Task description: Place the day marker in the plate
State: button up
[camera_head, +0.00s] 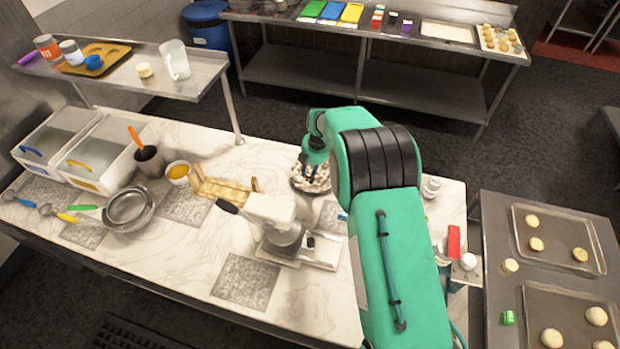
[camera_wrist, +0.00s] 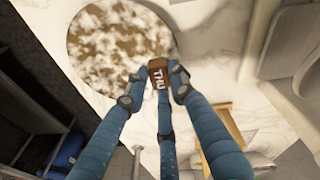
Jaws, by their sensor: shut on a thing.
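The day marker (camera_wrist: 158,76) is a small brown block with "THU" in white letters, seen in the wrist view. My gripper (camera_wrist: 156,88) is shut on it, with blue fingers around the block. The plate (camera_wrist: 115,40) is round with a mottled brown and white surface; in the wrist view the marker overlaps its lower right edge. In the head view the plate (camera_head: 322,186) lies on the marble counter, partly hidden behind my gripper (camera_head: 311,172), which hangs over it. The marker cannot be made out there. I cannot tell the exact gap between marker and plate.
A white stand mixer (camera_head: 270,212) stands left of and nearer than the plate. A wooden rack (camera_head: 225,190) lies farther left. Small jars (camera_head: 431,188) stand to the right of my arm. The marble counter (camera_head: 310,300) has free room in front.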

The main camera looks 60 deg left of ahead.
jog(key=shift+a, duration=0.2)
jog(key=shift+w+a+f+p, duration=0.15)
jog(key=shift+f+p, duration=0.35)
jog(key=shift+f, duration=1.35)
jog(key=shift+f+b, duration=0.6)
jog(key=shift+b, duration=0.15)
jog(key=o, duration=0.9)
jog(key=shift+o, duration=0.2)
jog(key=shift+r+p, duration=0.25)
jog(key=shift+p, duration=0.05)
